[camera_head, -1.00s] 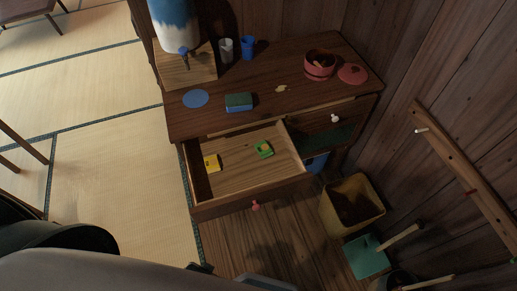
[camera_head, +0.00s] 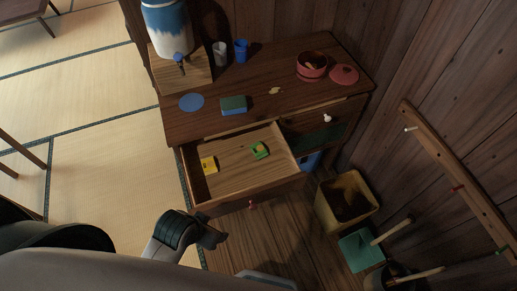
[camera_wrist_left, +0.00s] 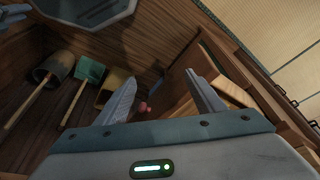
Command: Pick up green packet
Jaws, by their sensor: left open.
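The green packet (camera_head: 259,150) lies flat in the open drawer (camera_head: 235,177) of the wooden cabinet, toward the drawer's right side. A yellow packet (camera_head: 208,165) lies to its left in the same drawer. My left gripper (camera_head: 216,238) is in front of the drawer, near its pink knob (camera_head: 252,204), and apart from both packets. In the left wrist view the two fingers of my left gripper (camera_wrist_left: 163,95) are spread with nothing between them. The packets cannot be made out in that view.
The cabinet top (camera_head: 205,125) holds a blue-and-white dispenser (camera_head: 167,30), two cups, a sponge (camera_head: 234,105), a blue disc and a red pot (camera_head: 312,66) with its lid. A yellow bin (camera_head: 346,203) and a green dustpan (camera_head: 361,251) stand right of the drawer.

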